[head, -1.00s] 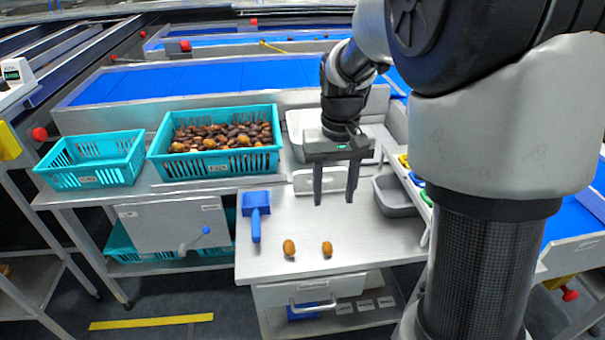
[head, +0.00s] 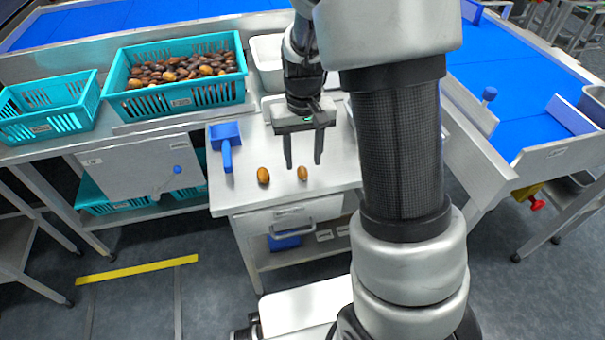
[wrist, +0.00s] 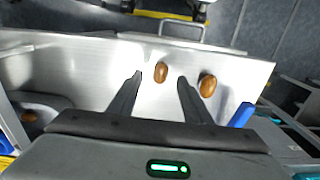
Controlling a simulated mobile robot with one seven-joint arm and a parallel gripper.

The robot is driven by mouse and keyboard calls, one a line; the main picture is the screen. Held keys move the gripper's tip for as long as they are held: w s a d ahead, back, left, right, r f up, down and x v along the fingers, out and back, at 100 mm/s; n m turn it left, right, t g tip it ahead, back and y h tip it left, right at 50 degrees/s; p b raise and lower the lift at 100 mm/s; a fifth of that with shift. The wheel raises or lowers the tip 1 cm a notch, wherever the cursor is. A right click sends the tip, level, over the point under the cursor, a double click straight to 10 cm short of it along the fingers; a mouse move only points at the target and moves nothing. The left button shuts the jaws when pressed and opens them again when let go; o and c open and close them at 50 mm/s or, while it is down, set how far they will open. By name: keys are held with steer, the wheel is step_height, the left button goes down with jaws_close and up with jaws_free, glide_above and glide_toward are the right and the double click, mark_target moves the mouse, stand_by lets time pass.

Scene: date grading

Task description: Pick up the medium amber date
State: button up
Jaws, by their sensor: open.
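Two amber-brown oval dates lie apart on the steel table (head: 240,195) near its front edge. The right date (head: 302,173) looks slightly smaller than the left date (head: 263,175); which one counts as medium is hard to tell. My gripper (head: 303,165) is open and empty, pointing down just by the right date. In the wrist view the right date (wrist: 160,72) shows between the lines of my fingers (wrist: 160,77), not touching them visibly. The left date (wrist: 207,85) shows outside the fingers there, on the blue scoop's side. The height of the fingertips above the table is unclear.
A blue scoop (head: 226,144) lies left of the dates. A teal crate full of dates (head: 177,105) and an empty teal crate (head: 48,125) stand at the back left. A pale bin (head: 265,58) is behind my gripper. The table front left of the dates is clear.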

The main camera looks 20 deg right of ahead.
mark_target(302, 169)
step_height(302, 169, down, 4)
steer(key=shift+w+f+b, duration=0.1)
steer(key=shift+b, duration=0.45)
steer(key=shift+c, duration=0.6)
steer(key=c, duration=0.7)
steer(key=shift+r, duration=0.2)
